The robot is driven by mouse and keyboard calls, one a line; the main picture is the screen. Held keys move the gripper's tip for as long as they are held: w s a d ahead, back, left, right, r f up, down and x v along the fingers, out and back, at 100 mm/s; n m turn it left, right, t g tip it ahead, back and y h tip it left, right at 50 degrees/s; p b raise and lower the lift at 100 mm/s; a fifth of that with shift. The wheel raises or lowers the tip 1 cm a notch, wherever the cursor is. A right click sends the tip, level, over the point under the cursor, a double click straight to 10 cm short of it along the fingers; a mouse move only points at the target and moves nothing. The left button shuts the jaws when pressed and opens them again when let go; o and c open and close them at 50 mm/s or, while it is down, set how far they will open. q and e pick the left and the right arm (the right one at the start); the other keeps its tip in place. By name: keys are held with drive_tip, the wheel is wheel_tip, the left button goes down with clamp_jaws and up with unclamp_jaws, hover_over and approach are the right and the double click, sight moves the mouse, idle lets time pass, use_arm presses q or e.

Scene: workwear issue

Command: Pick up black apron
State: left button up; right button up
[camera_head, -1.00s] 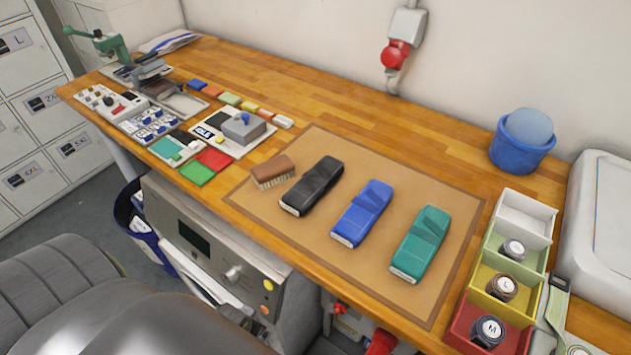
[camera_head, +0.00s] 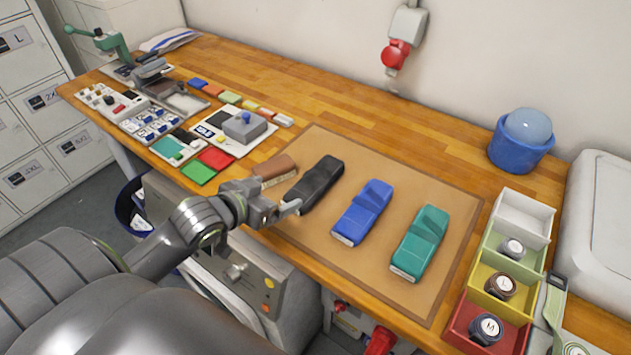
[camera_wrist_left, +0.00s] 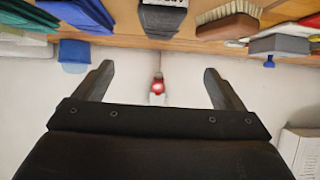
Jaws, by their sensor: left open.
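The folded black apron (camera_head: 318,183) lies on the tan mat (camera_head: 372,272), left of a blue folded apron (camera_head: 362,212) and a green one (camera_head: 420,243). My left gripper (camera_head: 290,208) is at the near end of the black apron and hides its label end in the head view. Whether it touches cannot be told. In the left wrist view the left gripper (camera_wrist_left: 158,74) has its two fingers wide apart with nothing between them. The black apron (camera_wrist_left: 162,20) shows beyond the fingers, at the top middle. My right gripper is not in view.
A brush (camera_head: 273,169) lies close left of the black apron, near my gripper. At the right stand a coloured tray (camera_head: 524,216) with rolled items and a blue bucket (camera_head: 519,155). Stamps and colour cards crowd the left. The wood behind the mat is clear.

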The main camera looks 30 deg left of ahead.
use_arm(q)
drive_tip(key=p, duration=0.1)
approach(312, 180)
drive_tip(key=x, duration=0.4)
drive_tip(key=shift+w+r, duration=0.1)
drive_tip(key=shift+w, duration=0.25)
drive_tip(key=shift+p+x, duration=0.45)
drive_tip(key=shift+x, duration=0.45)
drive_tip(key=shift+f+p+x, duration=0.15)
drive_tip(key=shift+p+x, duration=0.05)
drive_tip(key=shift+x, duration=0.8)
drive_tip(key=shift+f+p+x, duration=0.2)
drive_tip(key=shift+x, duration=0.85)
drive_tip(key=shift+s, duration=0.25)
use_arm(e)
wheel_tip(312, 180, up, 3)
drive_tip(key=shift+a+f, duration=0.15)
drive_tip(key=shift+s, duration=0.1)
use_arm(q)
drive_tip(key=c, duration=1.1)
drive_tip(key=shift+r, duration=0.1)
drive_tip(key=shift+c, duration=0.4)
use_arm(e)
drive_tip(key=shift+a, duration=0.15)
